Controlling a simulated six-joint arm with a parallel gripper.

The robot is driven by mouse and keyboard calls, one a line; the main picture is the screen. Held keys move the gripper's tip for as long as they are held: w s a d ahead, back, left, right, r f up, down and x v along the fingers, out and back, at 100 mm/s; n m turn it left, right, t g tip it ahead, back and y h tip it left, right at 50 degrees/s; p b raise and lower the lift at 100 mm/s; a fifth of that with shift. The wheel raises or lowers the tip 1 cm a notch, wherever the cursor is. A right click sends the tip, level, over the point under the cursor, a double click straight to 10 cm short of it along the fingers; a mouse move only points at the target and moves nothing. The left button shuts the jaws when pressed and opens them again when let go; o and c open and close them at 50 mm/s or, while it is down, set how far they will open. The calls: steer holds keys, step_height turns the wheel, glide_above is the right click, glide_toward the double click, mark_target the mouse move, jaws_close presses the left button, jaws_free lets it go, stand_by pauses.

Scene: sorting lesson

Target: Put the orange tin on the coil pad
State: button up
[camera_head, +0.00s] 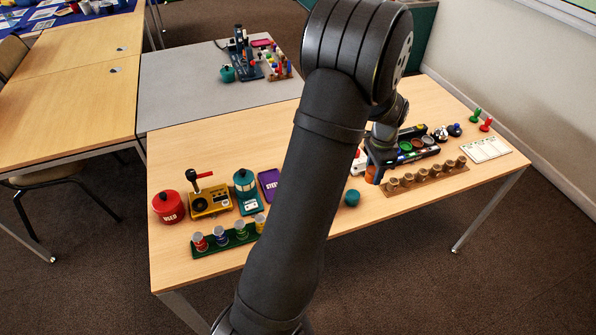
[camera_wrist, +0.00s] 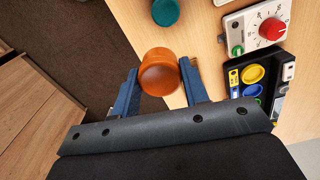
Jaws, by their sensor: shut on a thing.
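The orange tin (camera_wrist: 159,72) is a short round tin between the two blue fingers of my gripper (camera_wrist: 160,80) in the wrist view. The fingers are shut on its sides. In the camera_head view the orange tin (camera_head: 370,174) shows partly below my gripper (camera_head: 378,165), over the right half of the table. I cannot tell whether it touches the table. I cannot tell which thing is the coil pad; a black tray (camera_wrist: 289,72) in the wrist view has round yellow and blue wells, and my arm hides part of the table.
A teal round thing (camera_head: 351,197) stands close in front. A white box with a red knob (camera_wrist: 270,28) lies beside the tray. A rack of brown pegs (camera_head: 427,178) is at right. Red tin (camera_head: 168,206), yellow device (camera_head: 209,202) and green rack (camera_head: 226,238) stand at left.

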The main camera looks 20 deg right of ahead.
steer(key=w+a+r, duration=0.2)
steer(key=w+a, duration=0.8)
steer(key=w+a+f, duration=0.4)
steer(key=w, duration=0.1)
steer(key=w+a+f, duration=0.2)
steer(key=w+f, duration=0.1)
steer(key=shift+w+a, duration=0.2)
steer(key=shift+a, duration=0.15)
steer(key=shift+w+a+f, duration=0.2)
steer(key=shift+w+f, duration=0.1)
steer(key=shift+w, duration=0.05)
steer(key=shift+f, duration=1.85)
steer(key=shift+f, duration=0.15)
steer(key=o, duration=1)
